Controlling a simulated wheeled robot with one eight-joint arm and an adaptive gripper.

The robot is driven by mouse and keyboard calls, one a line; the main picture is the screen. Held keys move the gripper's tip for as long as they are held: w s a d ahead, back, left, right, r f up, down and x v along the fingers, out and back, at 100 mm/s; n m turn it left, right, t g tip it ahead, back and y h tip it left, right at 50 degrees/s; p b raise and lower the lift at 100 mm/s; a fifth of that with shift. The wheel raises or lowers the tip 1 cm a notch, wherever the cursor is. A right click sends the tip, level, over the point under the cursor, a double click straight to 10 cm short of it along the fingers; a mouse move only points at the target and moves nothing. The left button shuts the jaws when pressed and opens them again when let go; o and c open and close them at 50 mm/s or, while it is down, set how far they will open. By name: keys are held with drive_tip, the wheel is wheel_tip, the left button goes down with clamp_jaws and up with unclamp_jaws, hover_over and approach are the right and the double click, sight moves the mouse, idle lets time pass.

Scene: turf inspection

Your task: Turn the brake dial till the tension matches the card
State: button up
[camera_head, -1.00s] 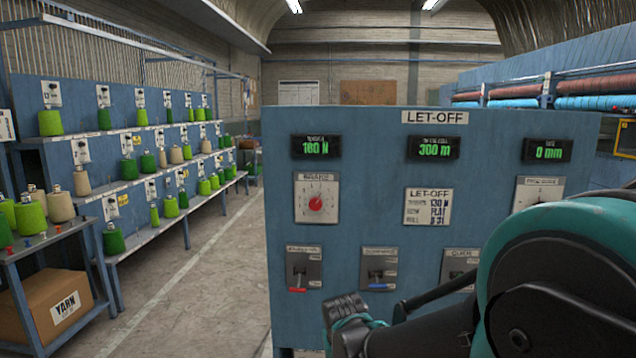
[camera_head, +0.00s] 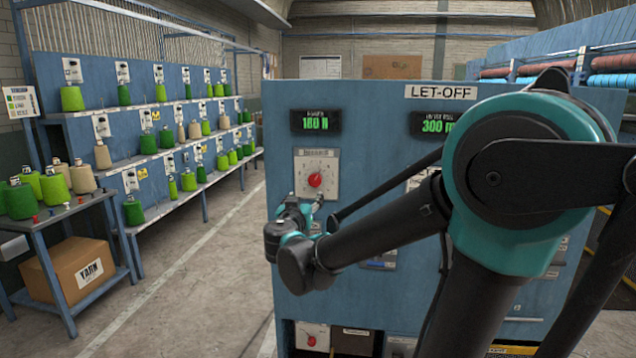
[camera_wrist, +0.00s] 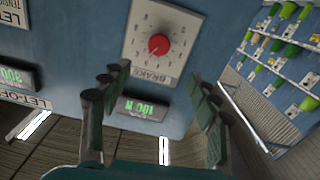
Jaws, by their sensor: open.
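The brake dial (camera_head: 315,180) is a red knob on a pale scale plate on the blue let-off panel (camera_head: 380,92). It also shows in the upside-down wrist view (camera_wrist: 159,44). The tension display (camera_head: 316,121) above it glows green and seems to read 180 N. The let-off card (camera_head: 415,181) is mostly hidden behind my arm. My gripper (camera_head: 312,206) is just below and in front of the dial in the head view. In the wrist view my gripper (camera_wrist: 160,85) is open and empty, its fingers spread below the knob in the picture, apart from it.
A 300 m display (camera_head: 434,123) is partly covered by my arm. Switches lower on the panel are mostly hidden. Left stand a yarn rack (camera_head: 45,115) with green cones and a small table (camera_head: 60,212) over a yarn box (camera_head: 82,272). The floor between is clear.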

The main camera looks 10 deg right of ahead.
sight(314, 182)
drive_tip(key=x, duration=1.6)
drive_tip(key=shift+w+d+f, duration=0.1)
drive_tip(key=shift+w+d, duration=0.05)
drive_tip(key=shift+w, duration=0.2)
drive_tip(key=c, duration=1.2)
